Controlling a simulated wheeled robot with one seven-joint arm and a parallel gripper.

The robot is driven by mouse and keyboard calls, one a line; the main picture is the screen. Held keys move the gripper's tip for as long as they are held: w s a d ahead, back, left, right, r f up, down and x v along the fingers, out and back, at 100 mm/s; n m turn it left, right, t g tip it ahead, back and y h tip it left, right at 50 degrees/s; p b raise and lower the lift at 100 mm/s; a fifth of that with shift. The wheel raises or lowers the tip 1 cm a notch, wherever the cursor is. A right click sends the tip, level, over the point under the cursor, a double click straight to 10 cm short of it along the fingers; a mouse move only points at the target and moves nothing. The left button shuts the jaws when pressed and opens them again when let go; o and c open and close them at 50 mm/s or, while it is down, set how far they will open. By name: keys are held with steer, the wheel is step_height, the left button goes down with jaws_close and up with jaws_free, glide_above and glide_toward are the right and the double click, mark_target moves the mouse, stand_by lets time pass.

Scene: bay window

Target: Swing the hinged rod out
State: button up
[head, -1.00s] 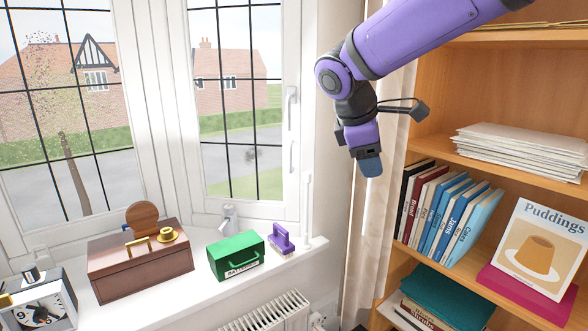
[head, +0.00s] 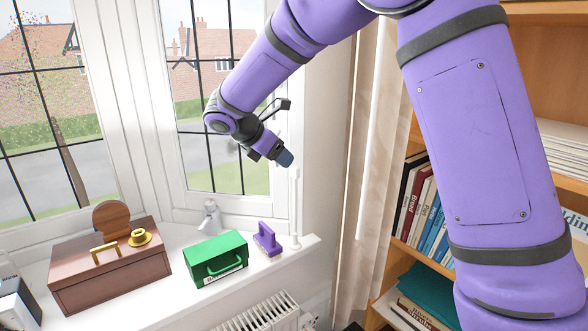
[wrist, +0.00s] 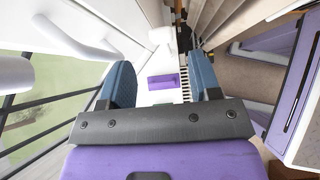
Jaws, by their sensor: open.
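A thin white rod (head: 296,205) stands upright from a small base at the right end of the window sill (head: 308,243). I take it for the hinged rod; its hinge is too small to make out. My gripper (head: 286,158) is in front of the right window frame, just above and left of the rod's top, pointing down and right. In the wrist view the two blue fingers are spread wide with nothing between them. No contact with the rod shows.
A purple brush (head: 266,239), green box (head: 216,258), grey tap-like fitting (head: 210,217) and brown case (head: 110,268) stand along the sill. A white window handle (wrist: 75,38) is close on the wrist view's left. A curtain (head: 345,230) and bookshelf stand right.

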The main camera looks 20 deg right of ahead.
mark_target(293, 167)
steer(key=x, duration=0.7)
steer(key=shift+d+f, duration=0.25)
